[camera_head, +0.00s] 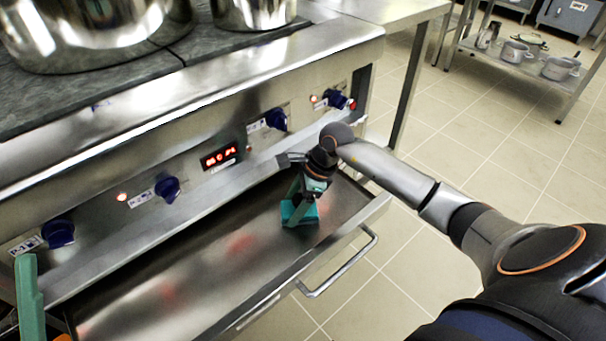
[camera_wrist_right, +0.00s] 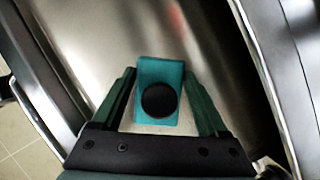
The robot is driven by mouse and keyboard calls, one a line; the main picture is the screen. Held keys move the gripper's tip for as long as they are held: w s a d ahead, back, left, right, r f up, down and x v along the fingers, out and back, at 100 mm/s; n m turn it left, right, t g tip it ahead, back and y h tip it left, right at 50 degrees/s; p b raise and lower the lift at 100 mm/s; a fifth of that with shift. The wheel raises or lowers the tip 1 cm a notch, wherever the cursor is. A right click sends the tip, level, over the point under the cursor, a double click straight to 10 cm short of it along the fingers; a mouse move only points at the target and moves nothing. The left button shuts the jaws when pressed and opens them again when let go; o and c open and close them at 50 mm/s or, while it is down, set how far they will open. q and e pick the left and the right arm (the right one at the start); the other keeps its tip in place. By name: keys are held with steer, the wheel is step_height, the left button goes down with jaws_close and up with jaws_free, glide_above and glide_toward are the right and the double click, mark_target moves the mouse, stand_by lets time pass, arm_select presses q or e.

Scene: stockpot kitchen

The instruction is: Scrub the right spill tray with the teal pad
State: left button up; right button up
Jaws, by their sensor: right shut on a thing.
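The spill tray (camera_head: 205,262) is a pulled-out steel drawer under the stove front, with a bar handle. Faint reddish patches (camera_head: 238,242) show on its floor; I cannot tell whether they are spill or reflection. The teal pad (camera_head: 300,213) is at the tray's right end, apparently resting on its floor. My right gripper (camera_head: 302,198) is above it, shut on it. In the right wrist view the pad (camera_wrist_right: 160,72) has a round black knob (camera_wrist_right: 159,100) between my green fingers. A green finger of my left gripper (camera_head: 28,300) shows at the left edge; its other finger is hidden.
The stove front has several blue knobs (camera_head: 168,188) and a red display (camera_head: 219,157) above the tray. Large pots (camera_head: 252,12) stand on top. The tray handle (camera_head: 345,268) sticks out over tiled floor. A shelf with pans (camera_head: 515,52) stands far right. The tray's middle is clear.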

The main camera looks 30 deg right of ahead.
mark_target(297, 196)
steer(key=shift+d, duration=0.45)
steer(key=r+p, duration=0.1)
steer(key=r, duration=0.2)
steer(key=shift+d+r+p, duration=0.2)
steer(key=shift+p, duration=0.1)
step_height(297, 196, up, 3)
steer(key=shift+f+p, duration=0.1)
steer(key=shift+p, duration=0.9)
steer(key=shift+a, duration=0.1)
steer(key=shift+r+p, duration=0.35)
steer(key=shift+r, duration=0.3)
arm_select(q)
steer(key=w+a+f+n+y, duration=0.2)
steer(key=w+f+n+y, duration=0.2)
steer(key=y, duration=0.3)
steer(key=shift+w+a+f+n+g+p, duration=0.15)
steer(key=shift+f+n+g+p, duration=0.15)
steer(key=shift+n+g, duration=0.15)
arm_select(e)
steer(key=shift+r, duration=0.45)
arm_select(q)
steer(key=shift+r, duration=0.1)
arm_select(e)
steer(key=shift+w, duration=0.1)
